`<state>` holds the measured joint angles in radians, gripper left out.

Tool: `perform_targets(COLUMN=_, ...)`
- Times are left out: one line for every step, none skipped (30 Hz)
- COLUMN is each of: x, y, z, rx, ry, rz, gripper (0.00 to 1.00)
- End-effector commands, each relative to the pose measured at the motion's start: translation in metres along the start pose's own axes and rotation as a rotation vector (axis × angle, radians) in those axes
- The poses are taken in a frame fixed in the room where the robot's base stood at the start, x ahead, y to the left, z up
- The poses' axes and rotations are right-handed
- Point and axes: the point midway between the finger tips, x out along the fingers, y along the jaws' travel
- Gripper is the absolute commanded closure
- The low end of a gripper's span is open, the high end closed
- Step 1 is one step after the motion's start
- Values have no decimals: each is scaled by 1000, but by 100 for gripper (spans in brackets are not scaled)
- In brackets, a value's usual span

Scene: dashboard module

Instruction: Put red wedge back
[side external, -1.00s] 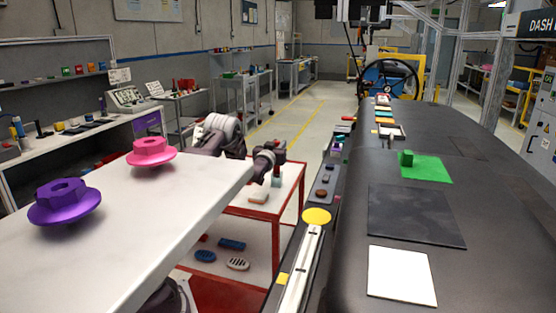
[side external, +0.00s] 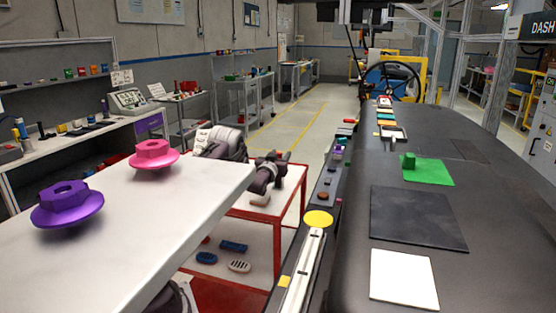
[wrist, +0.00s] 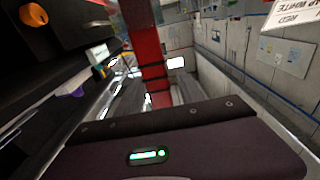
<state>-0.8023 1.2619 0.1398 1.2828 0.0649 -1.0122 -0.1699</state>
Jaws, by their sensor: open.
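My gripper (side external: 279,172) is a dark, small shape at the far right end of my arm in the side external view, over the red-framed cart. It is open, and I see nothing held in it. In the wrist view its dark housing with a green light fills the bottom, and its fingertips cannot be made out. I cannot pick out the red wedge with certainty. A small red piece (side external: 205,239) lies on the cart's lower shelf, its shape too small to tell. A long red bar (wrist: 150,55) stands upright in the wrist view; I cannot tell what it belongs to.
The red-framed cart (side external: 277,238) has a blue piece (side external: 233,246) below. A white table (side external: 150,215) with purple (side external: 67,204) and pink (side external: 153,154) knobs stands in front.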

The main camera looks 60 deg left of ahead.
Motion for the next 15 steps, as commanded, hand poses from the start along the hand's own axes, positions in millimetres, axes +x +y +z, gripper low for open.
perform_targets(x=-4, y=0, z=0, rx=0, ry=-1, rz=0, gripper=55)
perform_targets(x=-7, y=0, z=0, rx=0, ry=-2, rz=0, gripper=55)
perform_targets(x=-13, y=0, z=0, rx=0, ry=-3, rz=-1, gripper=55)
perform_targets(x=-18, y=0, z=0, rx=0, ry=-3, rz=-1, gripper=55)
perform_targets(x=-24, y=0, z=0, rx=0, ry=-4, rz=-1, gripper=55)
perform_targets(x=-32, y=0, z=0, rx=0, ry=-3, rz=-1, gripper=55)
perform_targets(x=-39, y=0, z=0, rx=0, ry=-4, rz=-1, gripper=55)
perform_targets(x=-46, y=0, z=1, rx=0, ry=-5, rz=-1, gripper=55)
perform_targets(x=-56, y=0, z=0, rx=1, ry=-4, rz=-1, gripper=55)
perform_targets(x=-63, y=0, z=1, rx=1, ry=-5, rz=-1, gripper=55)
perform_targets(x=-70, y=0, z=1, rx=1, ry=-5, rz=-1, gripper=55)
perform_targets(x=-79, y=0, z=0, rx=1, ry=-4, rz=-1, gripper=55)
perform_targets(x=-86, y=0, z=0, rx=1, ry=-4, rz=-1, gripper=55)
perform_targets(x=-92, y=0, z=0, rx=1, ry=-4, rz=-1, gripper=55)
perform_targets(x=-100, y=0, z=0, rx=1, ry=-4, rz=-1, gripper=55)
